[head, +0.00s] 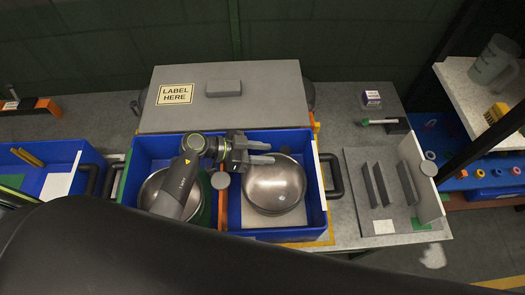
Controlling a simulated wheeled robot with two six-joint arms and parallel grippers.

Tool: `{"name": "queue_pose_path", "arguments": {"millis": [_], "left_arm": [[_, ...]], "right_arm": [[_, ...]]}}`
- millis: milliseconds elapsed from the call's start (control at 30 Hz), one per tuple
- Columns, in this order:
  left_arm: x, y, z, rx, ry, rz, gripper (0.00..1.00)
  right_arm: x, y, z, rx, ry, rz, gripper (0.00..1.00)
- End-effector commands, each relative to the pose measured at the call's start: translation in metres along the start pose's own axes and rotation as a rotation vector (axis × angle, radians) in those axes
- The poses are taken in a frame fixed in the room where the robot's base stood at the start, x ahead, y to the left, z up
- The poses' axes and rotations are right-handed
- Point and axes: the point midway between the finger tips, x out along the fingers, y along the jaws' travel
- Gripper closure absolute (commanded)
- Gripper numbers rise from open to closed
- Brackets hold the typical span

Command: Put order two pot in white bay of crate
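A blue crate (322,205) stands on the bench, split by an orange divider (221,212). A round silver metal pot (275,190) sits in its right bay, where a pale floor patch shows. Another silver pot (152,190) sits in the left bay, which shows green; my arm link partly covers it. My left gripper (271,153) is over the far side of the right-bay pot, its two fingers pointing right with a gap between them. It appears open and empty. My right gripper is not in view.
A grey lid (275,90) with a "LABEL HERE" sign is behind the crate. A tray with dark bars (383,185) lies to the right. Another blue crate (40,178) is at left. Shelving with a clear jug (494,62) stands at far right.

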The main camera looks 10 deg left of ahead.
Motion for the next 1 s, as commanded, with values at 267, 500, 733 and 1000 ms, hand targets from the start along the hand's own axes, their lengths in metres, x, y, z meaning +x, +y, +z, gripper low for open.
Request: {"name": "queue_pose_path", "arguments": {"millis": [267, 500, 733, 1000], "left_arm": [[-0.008, 0.001, -0.011, 0.003, -0.001, -0.002, 0.66], [-0.058, 0.001, -0.008, 0.004, -0.006, -0.003, 0.66], [-0.097, 0.002, -0.009, 0.003, -0.005, 0.000, 0.66], [-0.121, 0.002, -0.010, 0.000, -0.001, -0.001, 0.66]], "right_arm": [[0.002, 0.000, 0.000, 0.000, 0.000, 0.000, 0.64], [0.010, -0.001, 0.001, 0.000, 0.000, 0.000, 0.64], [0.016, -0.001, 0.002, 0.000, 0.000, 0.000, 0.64], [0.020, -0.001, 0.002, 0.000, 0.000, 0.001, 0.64]]}}
